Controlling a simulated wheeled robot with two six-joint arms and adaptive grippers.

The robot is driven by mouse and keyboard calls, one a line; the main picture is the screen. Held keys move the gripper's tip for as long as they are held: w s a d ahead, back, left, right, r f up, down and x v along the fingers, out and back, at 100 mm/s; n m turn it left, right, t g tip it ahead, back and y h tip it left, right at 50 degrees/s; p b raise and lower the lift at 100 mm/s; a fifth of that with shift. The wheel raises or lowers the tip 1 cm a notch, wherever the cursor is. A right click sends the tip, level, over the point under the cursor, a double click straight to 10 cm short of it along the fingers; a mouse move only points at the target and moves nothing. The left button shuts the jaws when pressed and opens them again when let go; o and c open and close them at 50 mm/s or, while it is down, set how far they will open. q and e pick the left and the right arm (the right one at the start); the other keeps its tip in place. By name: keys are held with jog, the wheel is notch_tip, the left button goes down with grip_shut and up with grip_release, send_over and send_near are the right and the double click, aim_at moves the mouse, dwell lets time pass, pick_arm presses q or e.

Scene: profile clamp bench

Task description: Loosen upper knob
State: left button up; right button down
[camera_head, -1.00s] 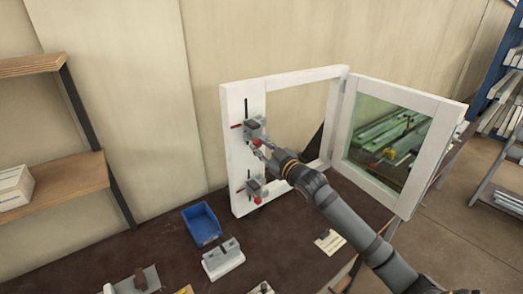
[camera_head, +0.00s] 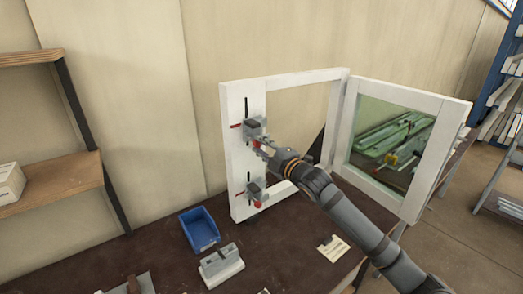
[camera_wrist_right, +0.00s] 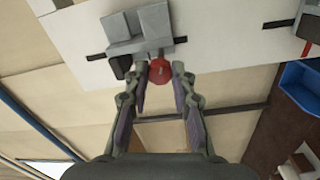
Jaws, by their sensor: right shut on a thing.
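The upper clamp (camera_head: 254,127) is a grey block on the left post of an upright white frame (camera_head: 231,165). Its red upper knob (camera_head: 257,144) faces my right gripper (camera_head: 262,148). In the right wrist view the round red knob (camera_wrist_right: 160,70) sits between the two fingertips (camera_wrist_right: 160,74), and the gripper is shut on it. The fingers partly cover it in the head view. The lower clamp (camera_head: 254,190) with its own red knob (camera_head: 257,204) is below on the same post. My left gripper is not in view.
A hinged panel with a window (camera_head: 393,143) stands open right of the frame, behind my right arm. A blue bin (camera_head: 200,229), a grey-white block (camera_head: 221,263) and a paper note (camera_head: 333,248) are on the dark bench (camera_head: 150,248). Wooden shelves (camera_head: 52,179) stand left.

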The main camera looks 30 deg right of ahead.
jog(key=n, duration=0.3)
jog(key=shift+d+n+b, duration=0.1)
jog(key=shift+n+b, duration=0.25)
jog(key=shift+n, duration=0.05)
jog(key=shift+r+n+b, duration=0.1)
jog(key=shift+n+b, duration=0.2)
jog(key=shift+n, duration=1.7)
